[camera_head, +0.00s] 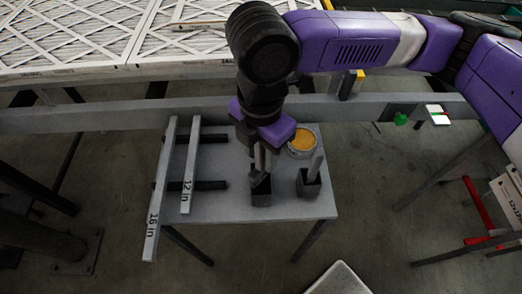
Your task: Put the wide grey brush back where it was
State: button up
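My gripper (261,171) points down over the small grey table (232,209), directly above or at a dark block-shaped holder (261,196). A greyish shape shows between the gripper and this holder, but I cannot tell gripper finger from brush there. Whether the fingers are open or shut is unclear. A second dark holder (308,187) stands just to the right, with a grey flat piece (316,166) standing up from it, leaning slightly right. I cannot tell which piece is the wide grey brush.
A round can with orange-yellow content (302,141) stands behind the right holder. Long grey bars marked "16 in" (157,205) and "12 in" (189,175) lie across dark supports at the table's left. Large framed filters (75,35) lie behind a grey rail (90,117).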

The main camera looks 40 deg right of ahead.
notch_tip(320, 180, up, 13)
jog(key=shift+r+p, duration=0.1)
jog(key=shift+p, duration=0.2)
